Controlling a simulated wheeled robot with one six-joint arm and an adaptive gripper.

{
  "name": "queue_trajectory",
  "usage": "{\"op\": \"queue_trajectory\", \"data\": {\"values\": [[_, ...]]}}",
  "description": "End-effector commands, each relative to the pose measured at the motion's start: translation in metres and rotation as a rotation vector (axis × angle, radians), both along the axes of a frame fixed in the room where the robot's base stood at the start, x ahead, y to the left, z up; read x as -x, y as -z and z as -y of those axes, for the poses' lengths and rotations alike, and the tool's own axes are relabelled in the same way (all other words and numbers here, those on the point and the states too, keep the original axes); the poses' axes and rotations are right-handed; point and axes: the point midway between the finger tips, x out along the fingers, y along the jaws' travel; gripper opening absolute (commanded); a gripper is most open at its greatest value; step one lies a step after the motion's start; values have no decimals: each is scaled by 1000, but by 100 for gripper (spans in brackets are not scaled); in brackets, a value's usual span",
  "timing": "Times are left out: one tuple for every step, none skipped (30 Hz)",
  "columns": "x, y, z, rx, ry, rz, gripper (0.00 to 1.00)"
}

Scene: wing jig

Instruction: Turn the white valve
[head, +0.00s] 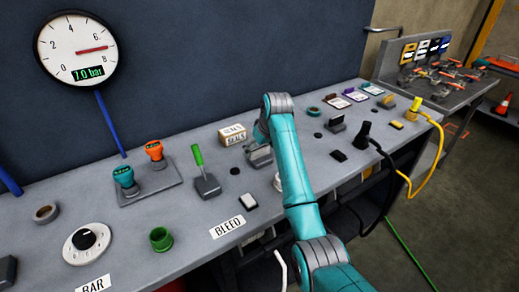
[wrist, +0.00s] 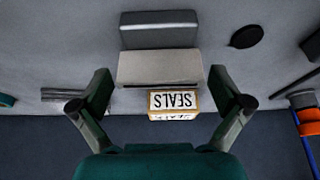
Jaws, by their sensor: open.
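I cannot make out a clear white valve in either view. A small white round part (head: 278,182) shows beside my arm on the bench in the head view, mostly hidden by the arm, so I cannot tell if it is the valve. My gripper (wrist: 160,86) is open, its two fingers spread apart and empty in the wrist view. Beyond and between the fingers are a light grey block (wrist: 160,67) and the SEALS box (wrist: 173,101). In the head view the gripper is largely hidden behind the arm, near the SEALS box (head: 232,134).
A gauge (head: 75,50) hangs behind. A black plug (head: 364,131) and yellow cable (head: 433,152) lie right.

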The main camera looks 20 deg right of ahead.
Motion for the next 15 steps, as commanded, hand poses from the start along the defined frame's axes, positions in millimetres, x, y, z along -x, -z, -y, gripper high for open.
{"op": "queue_trajectory", "data": {"values": [[0, 0, 0, 0, 0, 0, 100], [0, 0, 0, 0, 0, 0, 100], [0, 0, 0, 0, 0, 0, 100], [0, 0, 0, 0, 0, 0, 95], [0, 0, 0, 0, 0, 0, 88], [0, 0, 0, 0, 0, 0, 78], [0, 0, 0, 0, 0, 0, 70], [0, 0, 0, 0, 0, 0, 62], [0, 0, 0, 0, 0, 0, 52], [0, 0, 0, 0, 0, 0, 48], [0, 0, 0, 0, 0, 0, 48], [0, 0, 0, 0, 0, 0, 48], [0, 0, 0, 0, -1, 0, 48], [0, 0, 0, 0, -2, 0, 48], [0, 0, 0, 0, -4, -1, 48]]}}
